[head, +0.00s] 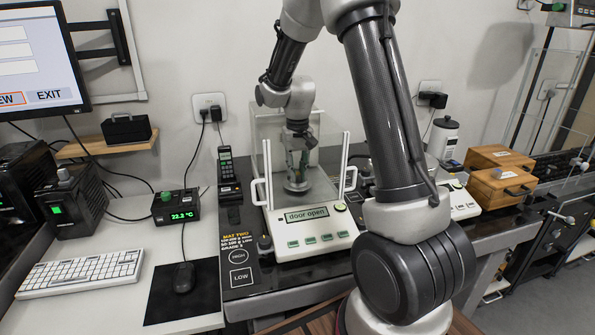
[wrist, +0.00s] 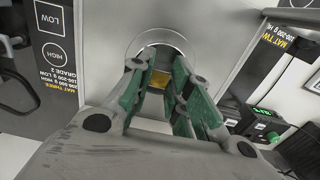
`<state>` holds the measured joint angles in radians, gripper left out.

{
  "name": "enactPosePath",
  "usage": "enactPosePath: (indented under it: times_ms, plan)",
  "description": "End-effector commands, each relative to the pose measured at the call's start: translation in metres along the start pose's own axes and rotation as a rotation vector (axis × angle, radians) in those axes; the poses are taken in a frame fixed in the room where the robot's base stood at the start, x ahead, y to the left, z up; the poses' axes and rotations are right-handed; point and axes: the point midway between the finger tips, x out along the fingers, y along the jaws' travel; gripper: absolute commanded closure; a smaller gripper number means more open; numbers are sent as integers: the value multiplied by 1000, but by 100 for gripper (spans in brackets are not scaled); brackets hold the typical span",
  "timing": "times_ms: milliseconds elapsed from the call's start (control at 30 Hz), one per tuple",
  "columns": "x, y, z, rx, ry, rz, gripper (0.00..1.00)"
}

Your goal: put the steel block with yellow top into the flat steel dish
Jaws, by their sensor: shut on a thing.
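My gripper (head: 297,166) reaches down inside the glass-sided balance whose display reads "door open". In the wrist view its green-padded fingers (wrist: 158,72) are shut on the steel block with yellow top (wrist: 160,82); only part of the yellow shows between them. A round, flat steel dish or pan (head: 297,187) lies below the fingers in the balance. Its pale round rim also shows behind the fingertips in the wrist view (wrist: 168,42). In the head view the fingers mostly hide the block. I cannot tell whether the block touches the dish.
The balance (head: 318,240) has glass walls and upright posts close around my gripper. A handheld device (head: 228,168) stands to its left, with a keyboard (head: 82,273) and mouse (head: 184,277) farther left. Wooden boxes (head: 502,184) and a white bottle (head: 442,138) stand right.

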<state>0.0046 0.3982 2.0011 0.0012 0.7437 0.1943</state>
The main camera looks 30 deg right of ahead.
Motion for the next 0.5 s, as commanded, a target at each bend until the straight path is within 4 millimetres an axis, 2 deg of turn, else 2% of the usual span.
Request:
enactPosePath:
  times_ms: [200, 500]
  plan:
    - [0, 0, 0, 0, 1, 0, 100]
    - [10, 0, 0, 0, -3, 0, 100]
